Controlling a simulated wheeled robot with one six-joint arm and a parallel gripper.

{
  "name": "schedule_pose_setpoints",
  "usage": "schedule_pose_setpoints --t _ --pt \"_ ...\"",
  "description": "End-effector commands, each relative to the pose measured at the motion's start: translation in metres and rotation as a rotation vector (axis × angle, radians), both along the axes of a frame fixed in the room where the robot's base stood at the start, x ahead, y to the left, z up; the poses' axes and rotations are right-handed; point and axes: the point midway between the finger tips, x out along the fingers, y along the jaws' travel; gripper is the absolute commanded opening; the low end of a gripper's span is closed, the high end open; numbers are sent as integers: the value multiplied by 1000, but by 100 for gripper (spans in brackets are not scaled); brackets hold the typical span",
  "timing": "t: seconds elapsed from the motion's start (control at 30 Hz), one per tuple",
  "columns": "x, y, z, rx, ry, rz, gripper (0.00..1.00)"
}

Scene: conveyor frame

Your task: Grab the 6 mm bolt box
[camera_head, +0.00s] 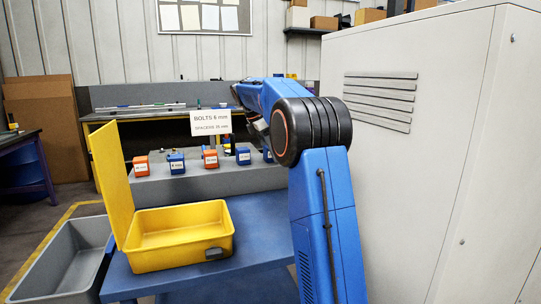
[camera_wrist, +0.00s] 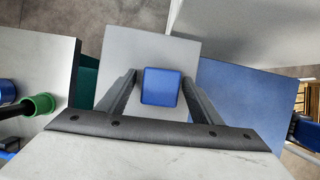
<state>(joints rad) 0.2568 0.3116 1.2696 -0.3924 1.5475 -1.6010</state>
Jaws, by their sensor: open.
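A row of small orange and blue boxes stands on a grey block in the head view. From left they are an orange box (camera_head: 141,166), a blue box (camera_head: 177,163), another orange box (camera_head: 211,160), a blue box (camera_head: 243,156) and a part-hidden blue box (camera_head: 268,155). Their labels are too small to read. A white sign (camera_head: 210,121) behind them reads "BOLTS 6 mm" with a smaller second line. In the wrist view, my open gripper (camera_wrist: 159,78) has one finger on each side of a blue box (camera_wrist: 161,87), with gaps visible.
An open yellow case (camera_head: 180,235) with its lid raised stands on a blue table (camera_head: 262,240). A grey bin (camera_head: 72,262) is at the lower left. A large white cabinet (camera_head: 440,130) closes off the right side. A workbench (camera_head: 130,115) stands behind.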

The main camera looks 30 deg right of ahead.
Motion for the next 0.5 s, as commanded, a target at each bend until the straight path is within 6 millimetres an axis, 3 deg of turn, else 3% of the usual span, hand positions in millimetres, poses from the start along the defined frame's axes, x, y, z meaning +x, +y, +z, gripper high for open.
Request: schedule_pose_setpoints --t 0.2,0.4,0.5 --pt "0 0 0 0 0 0 57" --pt "0 0 0 0 -1 0 12" --pt "0 0 0 0 -1 0 12"
